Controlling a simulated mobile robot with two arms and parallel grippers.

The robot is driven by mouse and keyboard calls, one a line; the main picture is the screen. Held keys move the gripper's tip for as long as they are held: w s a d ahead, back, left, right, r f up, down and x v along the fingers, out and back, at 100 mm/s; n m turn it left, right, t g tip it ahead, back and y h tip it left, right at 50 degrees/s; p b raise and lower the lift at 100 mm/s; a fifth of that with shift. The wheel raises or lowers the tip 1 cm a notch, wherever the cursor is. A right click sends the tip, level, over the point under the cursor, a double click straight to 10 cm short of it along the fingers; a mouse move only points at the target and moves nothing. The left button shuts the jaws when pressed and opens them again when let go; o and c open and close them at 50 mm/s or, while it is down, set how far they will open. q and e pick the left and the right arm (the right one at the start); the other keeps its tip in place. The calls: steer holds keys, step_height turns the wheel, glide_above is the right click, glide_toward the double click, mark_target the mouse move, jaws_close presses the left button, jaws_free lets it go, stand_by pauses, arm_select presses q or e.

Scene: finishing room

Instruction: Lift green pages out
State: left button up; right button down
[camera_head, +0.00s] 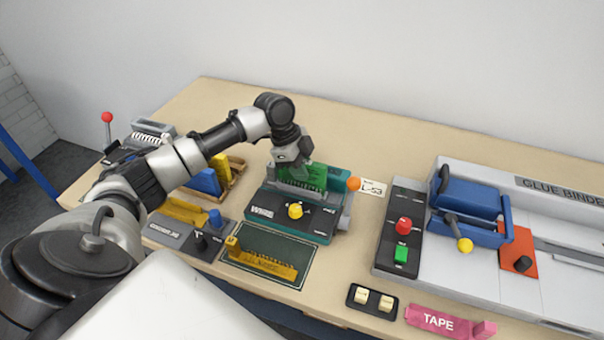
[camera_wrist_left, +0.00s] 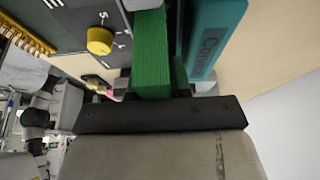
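The green pages (camera_head: 300,176) stand upright in the dark green and teal wire binder (camera_head: 262,209) in mid-table. In the left wrist view the pages (camera_wrist_left: 152,60) show as a bright green block just in front of my gripper. My left gripper (camera_head: 297,163) points down at the top of the pages. Its fingertips (camera_wrist_left: 163,85) sit on either side of the green, well apart. Whether they press on the pages or leave a gap is unclear. The lower edge of the pages is hidden in the binder. My right gripper is out of view.
A yellow knob (camera_head: 295,211) and an orange ball handle (camera_head: 353,184) stick out from the binder. Blue and yellow blocks (camera_head: 205,181) stand left. The large glue binder (camera_head: 480,245) fills the right.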

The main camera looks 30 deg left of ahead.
arm_select(q)
jaws_close()
